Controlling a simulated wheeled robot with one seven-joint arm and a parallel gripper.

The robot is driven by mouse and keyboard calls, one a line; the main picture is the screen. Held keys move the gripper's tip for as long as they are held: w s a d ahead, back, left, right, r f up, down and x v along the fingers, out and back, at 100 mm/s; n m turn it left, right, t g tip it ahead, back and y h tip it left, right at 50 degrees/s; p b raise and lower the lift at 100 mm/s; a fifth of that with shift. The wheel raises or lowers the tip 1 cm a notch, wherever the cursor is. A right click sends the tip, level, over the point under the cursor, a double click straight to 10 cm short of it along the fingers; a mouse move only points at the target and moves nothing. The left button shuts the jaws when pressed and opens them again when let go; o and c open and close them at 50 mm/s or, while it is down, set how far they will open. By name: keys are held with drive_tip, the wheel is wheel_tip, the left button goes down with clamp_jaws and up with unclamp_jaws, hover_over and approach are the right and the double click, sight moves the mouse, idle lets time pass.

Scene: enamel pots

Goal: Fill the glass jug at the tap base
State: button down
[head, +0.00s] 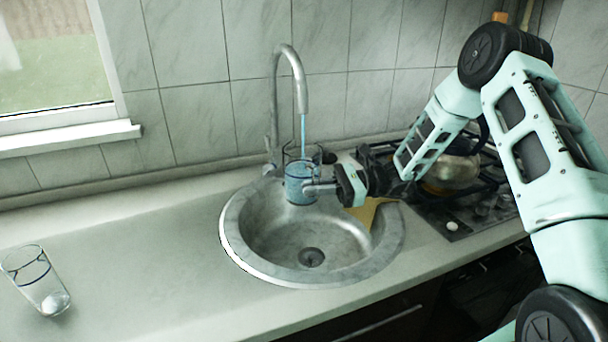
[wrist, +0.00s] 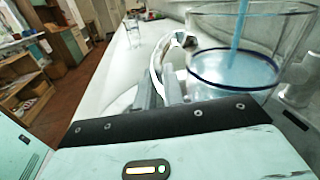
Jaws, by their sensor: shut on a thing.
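The glass jug (head: 296,188) is upright under the spout of the tap (head: 299,75), over the back of the sink. A thin blue stream (head: 303,130) runs from the spout into it. Blue water fills its lower part, with clear glass above. In the wrist view the jug (wrist: 290,40) is large at the upper right, and the water surface is near its dark blue ring. My gripper (head: 324,187) is shut on the jug from the right. My fingers (wrist: 160,88) show in the wrist view, but their exact contact is unclear there.
The round metal sink (head: 232,238) is otherwise empty around its drain. A clear drinking glass (head: 38,285) stands on the left counter. A kettle (head: 455,168) sits on the hob at right. The counter (head: 135,240) between glass and sink is clear.

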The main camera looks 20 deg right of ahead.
drive_tip(key=shift+s+a+r, duration=0.1)
drive_tip(key=s+a+p, duration=0.2)
drive_tip(key=s+a, duration=0.3)
drive_tip(key=s, duration=0.2)
drive_tip(key=shift+s+a, duration=0.15)
drive_tip(key=shift+s, duration=0.25)
idle(1.4)
